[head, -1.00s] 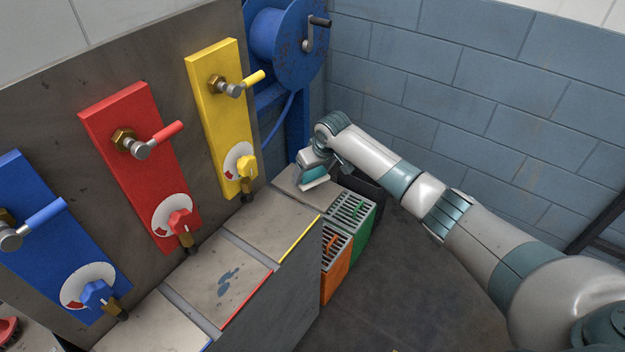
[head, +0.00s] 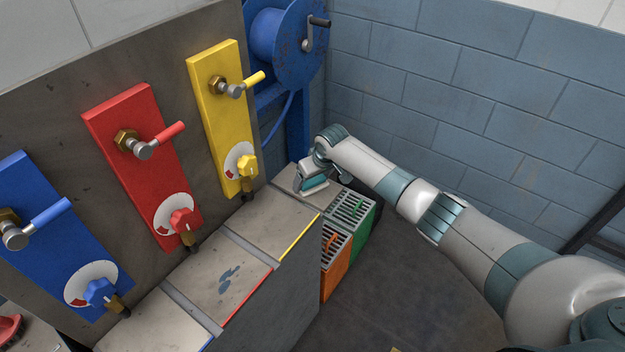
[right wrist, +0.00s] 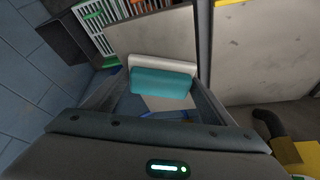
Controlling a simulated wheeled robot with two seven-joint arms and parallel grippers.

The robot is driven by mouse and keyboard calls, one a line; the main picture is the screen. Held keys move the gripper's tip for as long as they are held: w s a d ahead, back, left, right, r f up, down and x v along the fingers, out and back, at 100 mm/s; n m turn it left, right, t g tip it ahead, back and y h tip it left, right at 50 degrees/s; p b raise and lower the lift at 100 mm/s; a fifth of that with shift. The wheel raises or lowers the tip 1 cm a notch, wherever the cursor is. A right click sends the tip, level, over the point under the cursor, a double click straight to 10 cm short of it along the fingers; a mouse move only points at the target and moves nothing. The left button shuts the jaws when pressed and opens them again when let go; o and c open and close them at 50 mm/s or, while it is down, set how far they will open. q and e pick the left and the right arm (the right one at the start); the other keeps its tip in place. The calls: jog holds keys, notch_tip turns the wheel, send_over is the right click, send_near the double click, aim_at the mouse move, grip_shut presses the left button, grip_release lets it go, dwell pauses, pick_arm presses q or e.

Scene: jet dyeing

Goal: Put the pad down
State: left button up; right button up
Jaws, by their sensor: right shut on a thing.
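The pad (head: 317,183) has a teal body and a white face; in the right wrist view the pad (right wrist: 162,82) shows as a teal block with a white strip. My right gripper (head: 312,181) is shut on it, one finger at each side. It holds the pad low, white face down, at the pale plate (head: 284,188) at the far end of the bench. I cannot tell whether the white face touches the plate. My left gripper is not in view.
Green (head: 357,213) and orange (head: 335,258) slatted bins stand beside the bench. Yellow (head: 213,115), red (head: 125,140) and blue (head: 40,220) valve panels line the wall behind. A blue stain (head: 228,278) marks the middle plate. A blue reel (head: 285,40) hangs behind.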

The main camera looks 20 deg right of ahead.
jog(key=shift+s+f, duration=0.3)
jog(key=shift+f, duration=0.25)
jog(key=o, duration=1)
jog(key=shift+s+f, duration=0.1)
jog(key=shift+f, duration=0.1)
jog(key=shift+a, duration=0.15)
jog(key=shift+a+r, duration=0.1)
jog(key=shift+r, duration=0.5)
jog(key=w+b+v, duration=0.1)
jog(key=b+v, duration=0.1)
jog(key=v, duration=1)
jog(key=shift+d+r, duration=0.25)
